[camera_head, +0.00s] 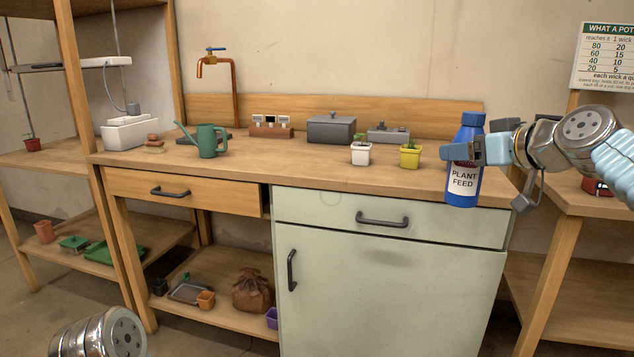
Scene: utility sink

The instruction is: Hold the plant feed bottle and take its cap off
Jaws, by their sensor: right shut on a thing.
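The plant feed bottle (463,190) is blue with a white label reading PLANT FEED. It is upright at the right end of the counter, in front of the pale green cabinet. Its blue cap (473,119) sits on top. My right gripper (462,151) comes in from the right and is shut on the bottle's upper body, below the cap. The fingers hide part of the bottle there. Only a rounded metal link of my left arm shows at the bottom left; the left gripper is out of view.
The wooden counter (290,172) carries a green watering can (207,141), a grey box (331,129), a white pot (361,154) and a yellow pot (410,157). A copper tap (234,95) stands behind. The counter's front middle is clear. A wooden table (575,203) stands at right.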

